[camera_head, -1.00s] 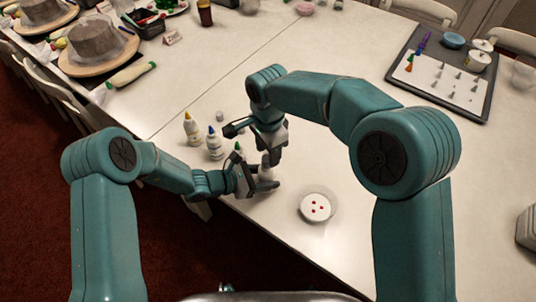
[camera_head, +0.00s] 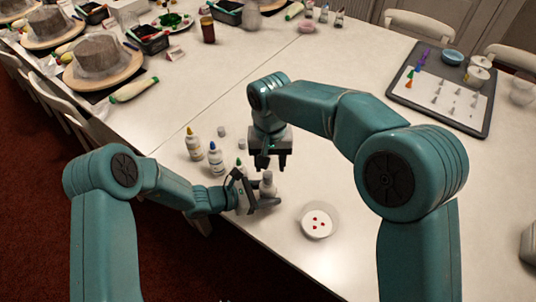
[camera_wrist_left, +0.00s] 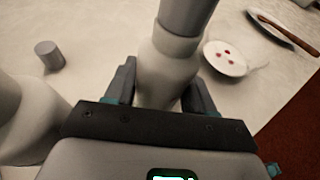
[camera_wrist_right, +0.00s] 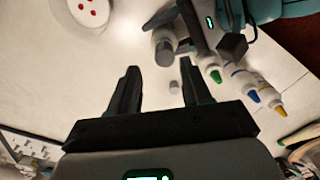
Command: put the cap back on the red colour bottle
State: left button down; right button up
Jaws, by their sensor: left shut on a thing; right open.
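A white bottle (camera_head: 268,191) stands upright in my left gripper (camera_head: 262,203), whose jaws are shut around its body. A grey cap (camera_head: 268,176) sits on its top. In the left wrist view the bottle (camera_wrist_left: 165,68) carries the cap (camera_wrist_left: 186,14), which appears seated in line with it. No red shows on the bottle, so its colour cannot be told. My right gripper (camera_head: 270,165) is open and empty, just above and behind the capped bottle. In the right wrist view its fingers (camera_wrist_right: 158,88) are apart, with the capped bottle (camera_wrist_right: 163,48) beyond them.
Bottles with yellow (camera_head: 194,143), blue (camera_head: 214,160) and green (camera_wrist_right: 213,73) tips stand left of the held bottle. Loose grey caps (camera_head: 221,131) lie behind them. A white dish (camera_head: 317,234) with red spots lies right of the bottle. The table beyond is clear up to a tray (camera_head: 476,129).

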aim_at(268, 173)
jog(key=n, duration=0.2)
jog(key=r+n, duration=0.1)
jog(key=n, duration=0.2)
jog(key=shift+r, duration=0.15)
jog(key=shift+a+r+n, duration=0.1)
jog(key=shift+r+n, duration=0.05)
jog(key=shift+n, duration=0.35)
jog(key=shift+a+r, duration=0.2)
jog(key=shift+r, duration=0.2)
jog(key=shift+f, duration=4.05)
grip_shut()
